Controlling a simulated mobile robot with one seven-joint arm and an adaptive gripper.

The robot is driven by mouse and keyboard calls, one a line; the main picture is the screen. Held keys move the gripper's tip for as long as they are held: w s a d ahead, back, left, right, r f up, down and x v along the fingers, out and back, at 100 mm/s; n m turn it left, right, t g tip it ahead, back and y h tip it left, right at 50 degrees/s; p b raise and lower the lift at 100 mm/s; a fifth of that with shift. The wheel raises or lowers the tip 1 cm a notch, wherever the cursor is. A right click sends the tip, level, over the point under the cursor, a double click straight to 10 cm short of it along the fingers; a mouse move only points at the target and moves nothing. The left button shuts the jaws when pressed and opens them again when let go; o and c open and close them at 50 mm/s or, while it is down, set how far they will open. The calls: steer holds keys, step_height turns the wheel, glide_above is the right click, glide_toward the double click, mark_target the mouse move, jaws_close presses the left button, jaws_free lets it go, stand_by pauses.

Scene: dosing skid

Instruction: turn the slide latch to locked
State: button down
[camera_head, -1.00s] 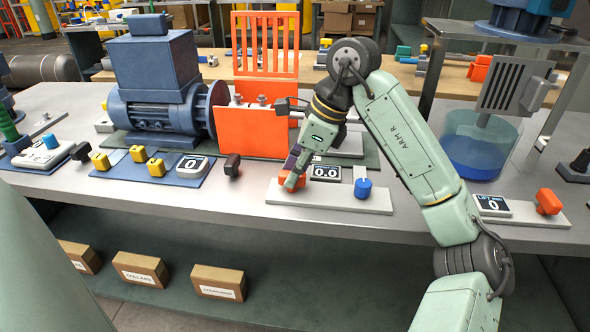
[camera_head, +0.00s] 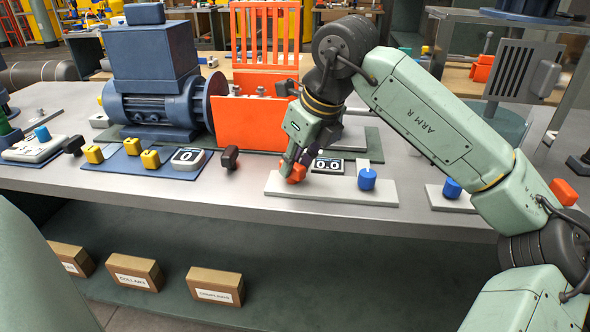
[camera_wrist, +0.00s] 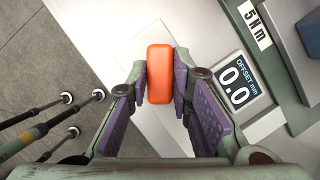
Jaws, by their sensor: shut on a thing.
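An orange handle (camera_wrist: 160,72) stands upright between my gripper's purple-padded fingers in the wrist view. My gripper (camera_wrist: 160,85) is shut on it, with one finger on each side. In the head view my gripper (camera_head: 294,166) reaches down to the orange handle (camera_head: 297,174) at the left part of a light grey plate (camera_head: 325,192). The fingers hide part of the handle there. No lettering marks it as the slide latch, and I cannot read a locked mark. A display (camera_wrist: 235,85) beside it reads OFFSET mm 0.0.
A blue knob (camera_head: 367,178) stands on the same plate, right of the display. A black-handled control (camera_head: 229,157) is left of the plate. An orange guard (camera_head: 250,123) and a blue motor (camera_head: 155,107) stand behind. My arm covers part of the bench at right.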

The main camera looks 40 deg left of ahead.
steer(key=m+t+b, duration=0.1)
steer(key=m, duration=0.1)
steer(key=m+t+b, duration=0.1)
steer(key=m+b, duration=0.1)
steer(key=m, duration=0.1)
steer(key=shift+s+f+m+h+b, duration=0.15)
steer(key=shift+m+h+b, duration=0.15)
steer(key=shift+h, duration=0.1)
steer(key=m, duration=0.2)
steer(key=m+t+h+b, duration=0.1)
steer(key=m, duration=0.2)
steer(key=shift+s+a+r, duration=0.1)
steer(key=shift+a+r, duration=0.05)
steer(key=shift+r, duration=0.05)
steer(key=shift+h, duration=0.3)
steer(key=c, duration=1.4)
jaws_free()
steer(key=shift+c, duration=0.2)
steer(key=v, duration=1.2)
steer(key=shift+s, duration=0.2)
steer(key=shift+f, duration=0.15)
